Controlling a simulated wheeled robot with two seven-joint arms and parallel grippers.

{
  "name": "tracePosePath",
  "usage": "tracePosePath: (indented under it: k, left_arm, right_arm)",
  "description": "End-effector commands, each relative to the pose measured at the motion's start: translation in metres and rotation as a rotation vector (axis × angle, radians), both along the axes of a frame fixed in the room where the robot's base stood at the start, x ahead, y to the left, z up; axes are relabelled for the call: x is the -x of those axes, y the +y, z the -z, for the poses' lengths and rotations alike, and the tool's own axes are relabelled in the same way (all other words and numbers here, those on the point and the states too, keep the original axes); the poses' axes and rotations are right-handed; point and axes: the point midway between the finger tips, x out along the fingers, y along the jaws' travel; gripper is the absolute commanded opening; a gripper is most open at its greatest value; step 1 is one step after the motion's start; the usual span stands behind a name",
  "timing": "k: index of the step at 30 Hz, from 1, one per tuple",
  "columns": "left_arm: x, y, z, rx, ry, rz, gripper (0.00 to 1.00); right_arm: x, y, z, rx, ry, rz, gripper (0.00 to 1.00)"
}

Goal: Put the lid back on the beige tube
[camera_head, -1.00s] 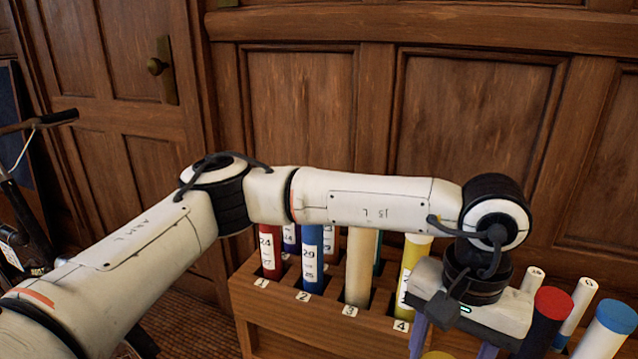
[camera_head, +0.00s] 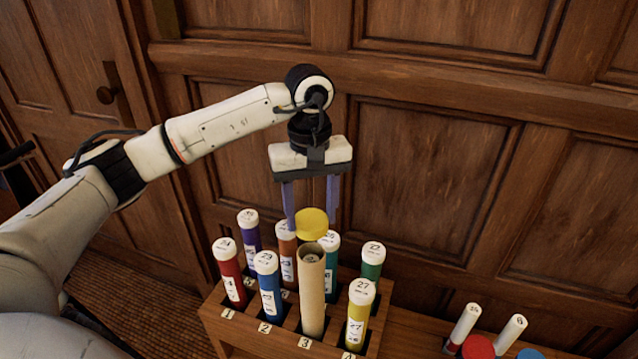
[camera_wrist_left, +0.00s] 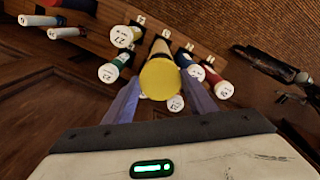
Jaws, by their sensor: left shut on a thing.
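The beige tube (camera_head: 313,295) stands upright in the front row of the wooden rack, by label 3, with its top end open. My left gripper (camera_head: 312,226) points down above the rack, shut on the yellow lid (camera_head: 311,223). The lid is held just above and slightly behind the tube's open top, apart from it as far as I can tell. In the left wrist view the lid (camera_wrist_left: 160,78) lies between the two fingers and hides the tube's mouth; part of the beige tube (camera_wrist_left: 161,48) shows beyond it. My right gripper is not in view.
Several white-capped tubes crowd the rack (camera_head: 228,327), including a blue tube (camera_head: 270,290) and a yellow tube (camera_head: 357,318) on either side. White rolls (camera_head: 463,325) and red (camera_head: 478,347) and blue (camera_head: 529,354) tops stand lower right. A panelled wall (camera_head: 430,180) is behind.

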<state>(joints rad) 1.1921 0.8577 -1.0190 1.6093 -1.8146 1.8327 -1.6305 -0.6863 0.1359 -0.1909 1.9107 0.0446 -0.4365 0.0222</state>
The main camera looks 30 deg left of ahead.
Motion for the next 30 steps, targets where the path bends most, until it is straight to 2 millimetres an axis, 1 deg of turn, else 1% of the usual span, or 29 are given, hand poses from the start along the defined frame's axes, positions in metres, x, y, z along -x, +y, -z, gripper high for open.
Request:
tracePosePath:
  k: [2,8,21,24,30]
  left_arm:
    - [0.000,0.002,0.000,0.000,0.001,-0.007,0.27]
    - [0.000,0.002,0.010,0.001,0.001,-0.006,0.27]
    - [0.001,0.001,0.052,0.001,0.001,-0.004,0.27]
    - [0.000,0.001,0.059,0.001,0.001,-0.004,0.27]
    - [0.000,0.001,0.064,0.001,-0.001,-0.004,0.27]
  right_arm:
    - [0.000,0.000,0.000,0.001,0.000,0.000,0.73]
    - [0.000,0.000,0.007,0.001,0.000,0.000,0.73]
    - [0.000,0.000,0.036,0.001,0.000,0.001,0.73]
    - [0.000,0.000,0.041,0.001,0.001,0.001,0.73]
    - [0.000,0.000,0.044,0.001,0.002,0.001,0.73]
